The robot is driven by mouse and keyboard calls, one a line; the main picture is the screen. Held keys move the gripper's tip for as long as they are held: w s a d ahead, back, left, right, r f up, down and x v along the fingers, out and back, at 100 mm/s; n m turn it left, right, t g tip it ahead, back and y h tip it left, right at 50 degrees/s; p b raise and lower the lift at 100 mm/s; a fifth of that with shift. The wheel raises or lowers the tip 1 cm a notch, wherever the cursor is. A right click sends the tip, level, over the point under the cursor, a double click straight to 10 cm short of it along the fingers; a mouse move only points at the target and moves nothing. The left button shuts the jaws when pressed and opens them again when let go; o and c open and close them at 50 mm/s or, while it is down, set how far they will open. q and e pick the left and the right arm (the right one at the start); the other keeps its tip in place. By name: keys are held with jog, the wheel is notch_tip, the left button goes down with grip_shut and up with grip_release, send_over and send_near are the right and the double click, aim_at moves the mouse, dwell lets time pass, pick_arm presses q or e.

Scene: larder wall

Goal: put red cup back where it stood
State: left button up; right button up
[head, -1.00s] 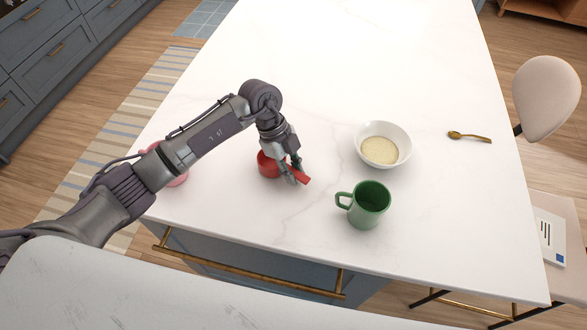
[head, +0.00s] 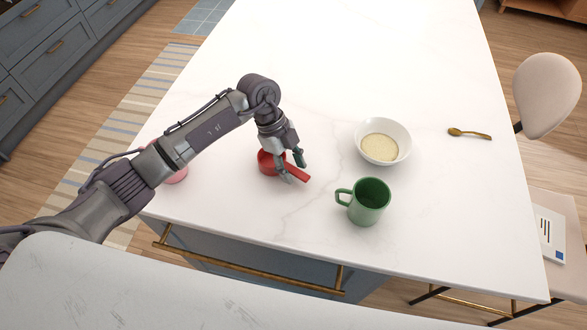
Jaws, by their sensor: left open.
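The red cup (head: 268,162) stands on the white counter, left of the green mug, with its handle (head: 300,175) pointing to the lower right. My left gripper (head: 293,172) is open at the cup, its two fingers apart on either side of the handle. I cannot tell whether a finger touches it. The gripper and wrist hide part of the cup. My right gripper is not in view.
A green mug (head: 369,202) stands right of the cup, with a white bowl (head: 408,142) of grainy food behind it. A pink item (head: 178,175) is partly behind my left arm. A spoon (head: 470,134) lies far right. The back counter is clear.

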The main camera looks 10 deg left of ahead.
pick_arm(q)
jog(key=b+v, duration=0.2)
jog(key=v, duration=0.9)
jog(key=shift+b, duration=0.4)
